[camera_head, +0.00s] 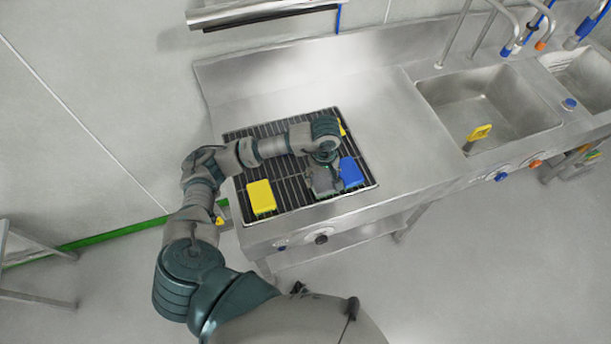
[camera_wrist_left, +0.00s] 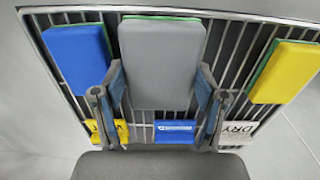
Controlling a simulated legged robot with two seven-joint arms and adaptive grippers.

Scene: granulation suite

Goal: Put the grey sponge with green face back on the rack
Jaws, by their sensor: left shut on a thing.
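The grey sponge (camera_wrist_left: 162,62) shows large in the left wrist view, with a thin green edge at its far end; most of its green face is hidden underneath. My left gripper (camera_wrist_left: 160,88) is shut on it, one finger on each side. In the head view the grey sponge (camera_head: 323,181) is below my left gripper (camera_head: 326,166), over the front part of the dark-barred rack (camera_head: 290,199). The rack's bars also show in the wrist view (camera_wrist_left: 232,48). I cannot tell whether the sponge touches the bars. My right gripper is not in view.
A blue sponge (camera_head: 352,173) lies close beside the grey one. A yellow sponge (camera_head: 261,197) lies on the rack's left side, with bars free between. Another yellow thing (camera_head: 341,127) is partly hidden behind my arm. A sink (camera_head: 490,115) is to the right.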

